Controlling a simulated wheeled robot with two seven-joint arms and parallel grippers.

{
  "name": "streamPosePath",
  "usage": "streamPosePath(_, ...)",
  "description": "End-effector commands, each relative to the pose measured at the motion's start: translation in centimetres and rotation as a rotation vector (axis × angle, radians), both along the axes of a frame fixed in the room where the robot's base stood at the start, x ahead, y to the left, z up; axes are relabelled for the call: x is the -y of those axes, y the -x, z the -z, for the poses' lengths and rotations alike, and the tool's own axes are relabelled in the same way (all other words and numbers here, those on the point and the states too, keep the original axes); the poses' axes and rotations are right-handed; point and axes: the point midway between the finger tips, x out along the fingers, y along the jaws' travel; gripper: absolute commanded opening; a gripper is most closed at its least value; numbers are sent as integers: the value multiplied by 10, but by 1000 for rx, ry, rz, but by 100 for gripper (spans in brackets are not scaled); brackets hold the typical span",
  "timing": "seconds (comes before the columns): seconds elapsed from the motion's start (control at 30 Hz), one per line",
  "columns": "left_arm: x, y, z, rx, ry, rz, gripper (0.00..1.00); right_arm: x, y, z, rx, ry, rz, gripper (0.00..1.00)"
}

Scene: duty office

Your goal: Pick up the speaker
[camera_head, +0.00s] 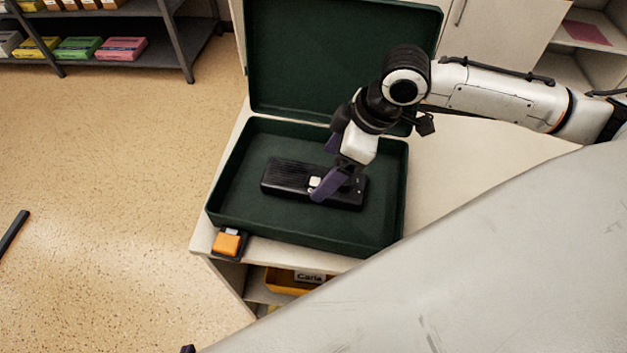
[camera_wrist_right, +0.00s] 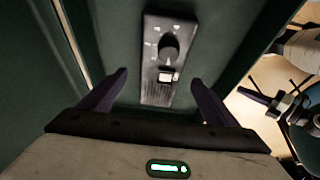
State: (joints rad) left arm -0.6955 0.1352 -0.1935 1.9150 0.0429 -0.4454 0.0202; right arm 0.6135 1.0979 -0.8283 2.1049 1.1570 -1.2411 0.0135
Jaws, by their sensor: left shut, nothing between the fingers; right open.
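The speaker (camera_head: 285,176) is a long black device lying flat inside an open dark green case (camera_head: 232,170). In the right wrist view the speaker (camera_wrist_right: 152,60) shows a round dark knob, small light marks and a white square button. My right gripper (camera_head: 324,172) is open above the speaker, with its purple fingers covering part of it in the head view. In the right wrist view the fingers are spread on either side of the speaker's near end, with nothing held. My left gripper (camera_head: 188,349) shows only as a purple tip at the head view's bottom edge; it also shows in the right wrist view (camera_wrist_right: 254,97).
The case stands on a light cabinet top (camera_head: 460,165), its raised lid (camera_head: 330,50) behind the speaker and its walls around it. An orange-topped item (camera_head: 227,243) sits by the front left corner. A shelf with coloured boxes (camera_head: 78,48) stands far left.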

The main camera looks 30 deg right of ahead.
Motion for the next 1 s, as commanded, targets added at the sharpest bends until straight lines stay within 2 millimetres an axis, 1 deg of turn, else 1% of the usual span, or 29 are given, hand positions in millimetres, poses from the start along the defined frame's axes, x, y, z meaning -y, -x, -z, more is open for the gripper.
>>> streamPosePath(0.13,1,-1,1,4,1,1,0,-11,-5,21,-3,-3,-2,83)
streamPosePath(0.2,1,-2,1,6,1,2,0,-13,-8,31,-2,-2,0,83)
streamPosePath(0.3,1,-6,0,11,0,3,0,-16,-10,39,-2,-1,-2,83)
streamPosePath(0.57,2,-12,-5,25,3,4,0,-16,-11,42,-1,0,-1,83)
streamPosePath(0.6,2,-12,-5,24,2,4,0,-16,-11,42,-1,0,-1,79)
streamPosePath(0.67,2,-11,-5,24,2,4,0,-16,-11,42,-1,0,-1,69)
streamPosePath(0.7,2,-11,-4,24,2,4,0,-16,-11,42,-1,0,-1,63)
streamPosePath(0.93,2,-9,-3,20,2,3,0,-16,-11,41,-1,0,-1,24)
streamPosePath(0.97,2,-9,-3,19,2,4,0,-16,-11,41,-1,0,-1,20)
streamPosePath(1.0,2,-8,-3,18,3,4,0,-17,-12,40,3,-2,-2,20)
